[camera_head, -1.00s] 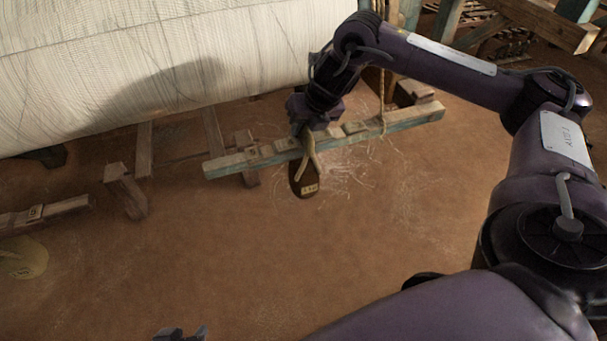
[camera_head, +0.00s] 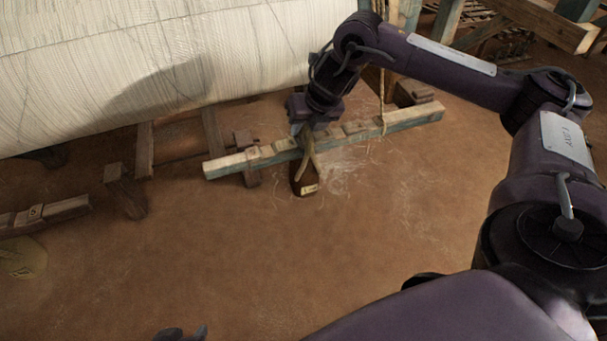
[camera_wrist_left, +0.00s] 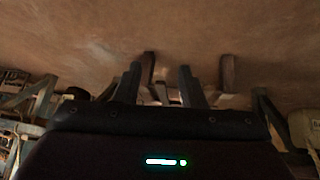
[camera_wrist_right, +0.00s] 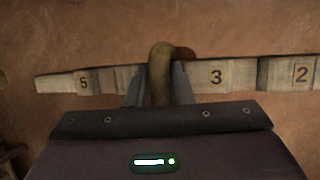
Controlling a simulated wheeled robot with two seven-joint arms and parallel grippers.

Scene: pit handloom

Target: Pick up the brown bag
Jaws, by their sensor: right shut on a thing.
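The brown bag (camera_head: 300,175) is a small dark pouch with a pale tag, in front of the numbered wooden beam in the head view. Its tan strap rises from it. My right gripper (camera_head: 307,134) is above the beam. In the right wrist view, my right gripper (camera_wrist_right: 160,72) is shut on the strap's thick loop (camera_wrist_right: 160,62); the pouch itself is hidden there. My left gripper (camera_head: 182,334) barely shows at the bottom edge of the head view. In the left wrist view, the left gripper's fingers (camera_wrist_left: 160,70) stand apart with nothing held.
The numbered beam (camera_head: 235,163) lies just behind the bag, under my right gripper. A large white warp roll (camera_head: 120,60) fills the upper left. Short wooden posts (camera_head: 125,190) stand at left. The brown floor in front is clear.

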